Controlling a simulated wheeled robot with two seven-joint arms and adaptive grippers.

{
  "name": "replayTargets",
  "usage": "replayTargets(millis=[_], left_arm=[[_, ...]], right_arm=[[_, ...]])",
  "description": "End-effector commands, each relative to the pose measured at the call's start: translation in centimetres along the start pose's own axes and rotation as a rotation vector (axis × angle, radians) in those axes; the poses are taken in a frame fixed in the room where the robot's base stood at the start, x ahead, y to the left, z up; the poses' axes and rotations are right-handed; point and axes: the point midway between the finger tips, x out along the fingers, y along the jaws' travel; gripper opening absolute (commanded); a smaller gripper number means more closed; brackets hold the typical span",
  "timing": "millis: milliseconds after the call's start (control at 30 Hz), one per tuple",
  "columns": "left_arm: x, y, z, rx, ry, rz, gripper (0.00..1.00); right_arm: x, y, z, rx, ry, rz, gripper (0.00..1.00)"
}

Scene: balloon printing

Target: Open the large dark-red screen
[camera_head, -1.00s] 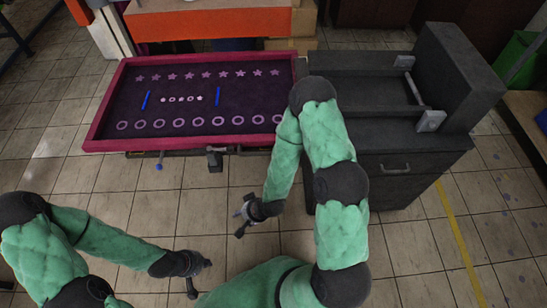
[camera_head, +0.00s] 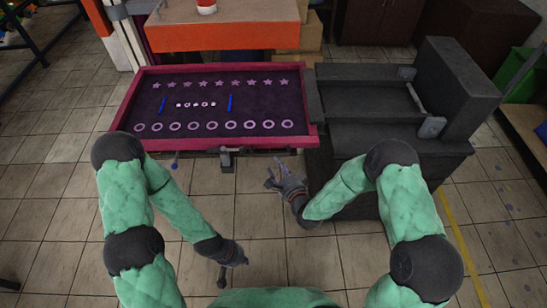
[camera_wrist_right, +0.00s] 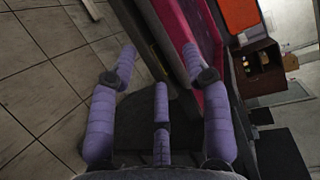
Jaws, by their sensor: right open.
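The large dark-red screen (camera_head: 132,88) lies flat over its table, a red frame around a dark purple sheet with stars and rings. My right gripper (camera_head: 274,177) is in front of the screen's near edge, towards its right end, apart from it in the head view. In the right wrist view my right gripper (camera_wrist_right: 160,62) has its fingers spread with nothing held, and the red frame (camera_wrist_right: 195,45) runs up by its right finger. My left gripper (camera_head: 222,274) hangs low over the floor, well short of the screen; its fingers are too small to judge.
A dark grey cabinet unit (camera_head: 440,148) with a bar stands directly right of the screen. An orange-sided table (camera_head: 220,38) is behind it. A small lever with a blue knob (camera_head: 174,166) and a bracket (camera_head: 226,160) jut below the near edge. The tiled floor in front is clear.

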Motion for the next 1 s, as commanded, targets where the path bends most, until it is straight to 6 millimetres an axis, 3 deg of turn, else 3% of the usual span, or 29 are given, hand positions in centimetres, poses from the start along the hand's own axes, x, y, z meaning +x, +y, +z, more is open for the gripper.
replayTargets(millis=[200,400,833,1000], left_arm=[[0.8,-0.3,0.0,0.000,0.000,0.000,0.00],[1.2,-0.4,0.0,0.000,0.000,0.000,0.00],[1.2,-0.4,0.0,0.000,0.000,0.000,0.00],[1.2,-0.4,0.0,0.000,0.000,0.000,0.00]], right_arm=[[4.0,0.1,0.1,-0.001,-0.001,-0.001,0.49],[6.3,0.1,0.0,-0.001,0.000,0.000,0.49],[7.1,0.0,0.0,0.000,0.001,0.001,0.49],[7.1,0.1,0.0,0.000,0.001,0.002,0.01]])
